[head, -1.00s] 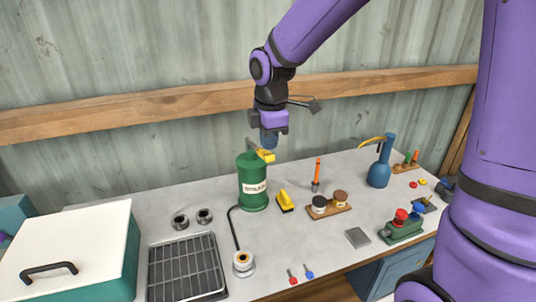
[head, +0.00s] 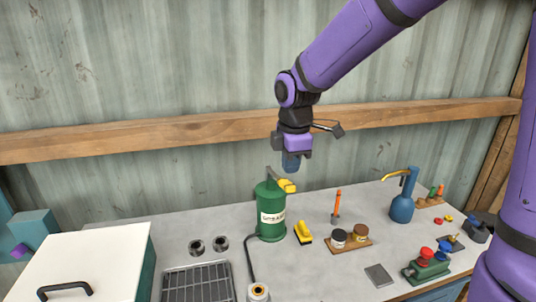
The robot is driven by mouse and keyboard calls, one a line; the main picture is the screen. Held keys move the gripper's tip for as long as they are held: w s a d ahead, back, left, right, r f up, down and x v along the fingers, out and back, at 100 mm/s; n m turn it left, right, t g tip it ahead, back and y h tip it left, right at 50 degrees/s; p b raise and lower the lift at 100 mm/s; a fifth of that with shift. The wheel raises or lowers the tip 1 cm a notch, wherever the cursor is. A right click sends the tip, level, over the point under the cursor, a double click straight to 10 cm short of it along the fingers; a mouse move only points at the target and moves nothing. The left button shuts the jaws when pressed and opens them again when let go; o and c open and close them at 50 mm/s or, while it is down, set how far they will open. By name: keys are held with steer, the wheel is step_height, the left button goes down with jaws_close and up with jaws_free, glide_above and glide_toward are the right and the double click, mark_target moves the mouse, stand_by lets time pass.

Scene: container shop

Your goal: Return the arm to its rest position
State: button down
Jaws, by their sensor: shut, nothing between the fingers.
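My gripper (head: 291,166) hangs from my purple arm in the head view, pointing down. It is shut and empty, above and slightly right of the green canister. The green canister (head: 270,222), with a white label and a yellow part at its top, stands upright on the workbench (head: 205,234). In the picture the fingertips come close to the canister's yellow part; I cannot tell the exact gap.
A yellow tool (head: 303,233), a wooden holder with two jars (head: 345,246), an orange-handled tool (head: 337,205) and a blue bottle (head: 402,205) stand to the right. A white-lidded box (head: 90,262) and a rack (head: 197,283) are at the left. Open air surrounds my arm before the corrugated wall.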

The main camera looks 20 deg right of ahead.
steer(key=s+d+r+m+t, duration=0.1)
steer(key=s+d+r+m, duration=0.2)
steer(key=s+m, duration=0.3)
steer(key=s+d+r+m+t, duration=0.1)
steer(key=s+d+r+m, duration=0.2)
steer(key=s+m, duration=0.3)
steer(key=s+d+r+m+t, duration=0.2)
steer(key=s+d+r+m, duration=0.2)
steer(key=s, duration=0.7)
steer(key=shift+s+m, duration=0.3)
steer(key=shift+m, duration=0.7)
